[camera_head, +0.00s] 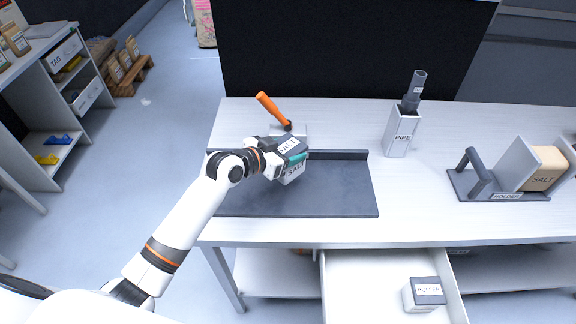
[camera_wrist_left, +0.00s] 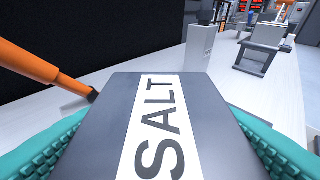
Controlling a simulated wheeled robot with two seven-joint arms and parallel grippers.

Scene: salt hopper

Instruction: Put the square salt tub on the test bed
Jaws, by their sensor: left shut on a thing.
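The square salt tub (camera_head: 292,174) has pale sides and a dark grey lid with a white SALT label; the lid fills the lower middle of the left wrist view (camera_wrist_left: 192,92). My left gripper (camera_head: 290,159) is shut on the tub, with teal pads on both sides of it (camera_wrist_left: 165,140). The tub is over the rear part of a dark grey flat bed with a raised back edge (camera_head: 300,201), which I take for the test bed. I cannot tell whether the tub touches it. My right gripper is not in view.
An orange-handled tool (camera_head: 272,109) stands just behind the tub. A pipe stand (camera_head: 402,135) is right of the bed. Farther right is a dark holder (camera_head: 490,188) with a brown SALT box (camera_head: 545,168). An open drawer (camera_head: 365,285) below holds a small dark-lidded box (camera_head: 424,294).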

